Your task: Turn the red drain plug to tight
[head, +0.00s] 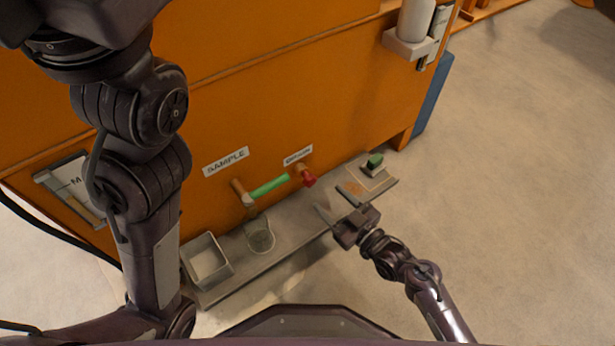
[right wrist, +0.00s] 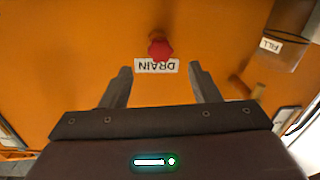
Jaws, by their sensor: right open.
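The red drain plug (head: 309,180) sticks out of the orange wall below the DRAIN label (head: 298,155). In the right wrist view, the red plug (right wrist: 160,48) shows head-on beside the upside-down DRAIN label (right wrist: 172,67). My right gripper (head: 337,203) is open and empty, in front of the plug and to its lower right in the head view. In the right wrist view, its two fingers (right wrist: 160,70) are spread, with the plug ahead, roughly centred between their tips. They do not touch it. My left arm is at the left; its gripper is out of view.
A green-handled tap (head: 270,186) sits left of the plug under the SAMPLE label (head: 226,162). Below, a grey shelf (head: 290,248) bears a cup (head: 260,238) and a square tray (head: 231,270). A green block (head: 375,160) stands at its right end. Open floor lies right.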

